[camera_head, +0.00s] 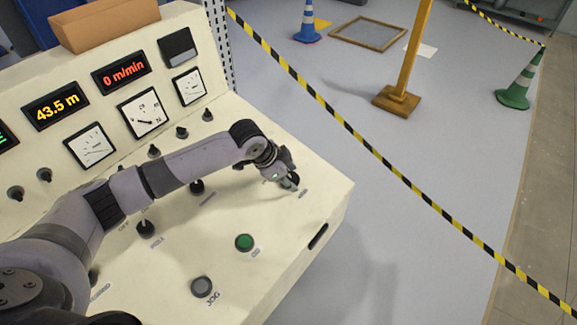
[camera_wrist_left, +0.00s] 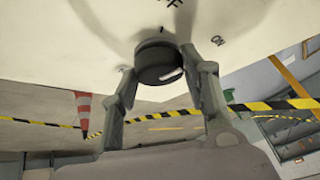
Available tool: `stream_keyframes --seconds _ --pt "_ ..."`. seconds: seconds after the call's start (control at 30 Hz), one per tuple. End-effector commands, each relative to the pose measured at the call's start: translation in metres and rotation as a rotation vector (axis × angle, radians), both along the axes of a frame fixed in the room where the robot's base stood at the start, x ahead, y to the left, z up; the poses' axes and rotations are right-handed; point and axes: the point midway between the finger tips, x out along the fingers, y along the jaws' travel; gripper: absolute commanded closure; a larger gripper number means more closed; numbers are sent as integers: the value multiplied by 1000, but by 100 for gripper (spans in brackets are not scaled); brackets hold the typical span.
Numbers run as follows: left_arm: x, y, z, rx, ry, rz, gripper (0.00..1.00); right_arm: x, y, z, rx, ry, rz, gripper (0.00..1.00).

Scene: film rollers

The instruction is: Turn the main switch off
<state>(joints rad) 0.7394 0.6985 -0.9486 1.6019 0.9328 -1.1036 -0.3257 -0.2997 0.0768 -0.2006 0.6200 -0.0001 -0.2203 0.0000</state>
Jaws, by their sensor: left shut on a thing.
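The main switch is a black round knob (camera_wrist_left: 155,60) with a white mark, seen in the left wrist view on the cream panel. The letters ON and part of OFF are printed by it. Which label the mark points to I cannot tell. My left gripper (camera_wrist_left: 160,70) is shut on the knob, one finger on each side. In the head view the left gripper (camera_head: 287,182) is at the right end of the sloping console (camera_head: 325,185) and hides most of the knob. My right gripper is not in view.
A green button (camera_head: 244,242), a grey JOG button (camera_head: 201,287) and black knobs (camera_head: 146,229) sit nearby on the console. Displays read 43.5 m (camera_head: 57,106) and 0 m/min (camera_head: 121,72). Striped tape (camera_head: 370,150) crosses the open floor to the right.

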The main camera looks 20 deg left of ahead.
Motion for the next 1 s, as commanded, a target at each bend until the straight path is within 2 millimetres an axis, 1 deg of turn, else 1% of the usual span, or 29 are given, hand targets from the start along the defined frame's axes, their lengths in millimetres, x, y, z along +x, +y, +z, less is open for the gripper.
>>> stream_keyframes --seconds 0.03,0.2,0.4,0.7,1.0 --pt "-2 -1 6 -4 -6 42 86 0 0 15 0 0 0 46" --pt "-4 -3 5 -19 -40 200 86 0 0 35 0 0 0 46" --pt "-5 -5 3 -34 -80 383 86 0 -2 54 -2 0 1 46" --pt "-5 -7 0 -51 -131 614 86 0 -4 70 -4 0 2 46" --pt "-4 -7 -1 -60 -162 745 86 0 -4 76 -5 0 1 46"
